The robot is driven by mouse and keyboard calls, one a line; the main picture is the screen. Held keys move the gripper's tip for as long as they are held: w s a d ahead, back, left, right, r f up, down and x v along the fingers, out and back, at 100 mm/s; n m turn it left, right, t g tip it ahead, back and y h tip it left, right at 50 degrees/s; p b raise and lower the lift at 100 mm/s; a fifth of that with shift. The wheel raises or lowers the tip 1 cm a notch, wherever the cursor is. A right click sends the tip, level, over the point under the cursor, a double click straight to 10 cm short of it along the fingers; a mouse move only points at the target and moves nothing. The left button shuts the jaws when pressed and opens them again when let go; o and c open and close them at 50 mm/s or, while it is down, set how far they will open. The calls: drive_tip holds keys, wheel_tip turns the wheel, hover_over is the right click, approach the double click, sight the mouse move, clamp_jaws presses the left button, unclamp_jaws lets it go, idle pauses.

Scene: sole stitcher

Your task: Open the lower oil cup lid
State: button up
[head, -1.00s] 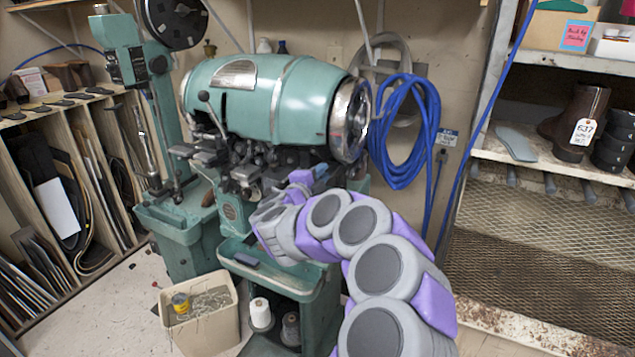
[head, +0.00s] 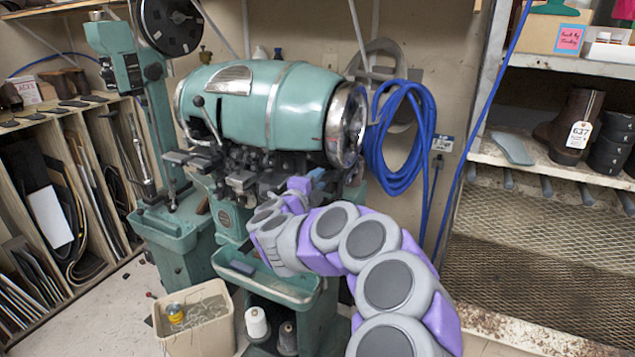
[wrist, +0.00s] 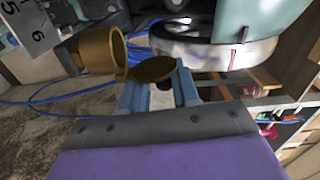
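The lower oil cup (wrist: 97,50) is a brass cylinder at the upper left of the wrist view, its round mouth facing right. Its lid (wrist: 153,69), a dark brass disc, stands swung away from the mouth, so the cup looks open. My gripper (wrist: 160,88) has its two blue fingers apart, with the lid just beyond and between their tips. I cannot tell whether a finger touches the lid. In the head view my gripper (head: 317,173) is at the machine's front, below the right end of the green barrel; the cup cannot be made out there.
The green stitching machine (head: 270,100) has a shiny metal ring (wrist: 215,52) close to my fingers. A blue hose coil (head: 400,130) hangs behind it. A bin (head: 195,325) and thread spools (head: 257,325) sit low in front. Metal shelving (head: 540,215) stands at right.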

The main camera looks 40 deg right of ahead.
drive_tip(key=shift+o, duration=0.5)
drive_tip(key=shift+r, duration=0.1)
drive_tip(key=p+v, duration=0.2)
drive_tip(key=v, duration=1.5)
drive_tip(key=shift+a, duration=0.2)
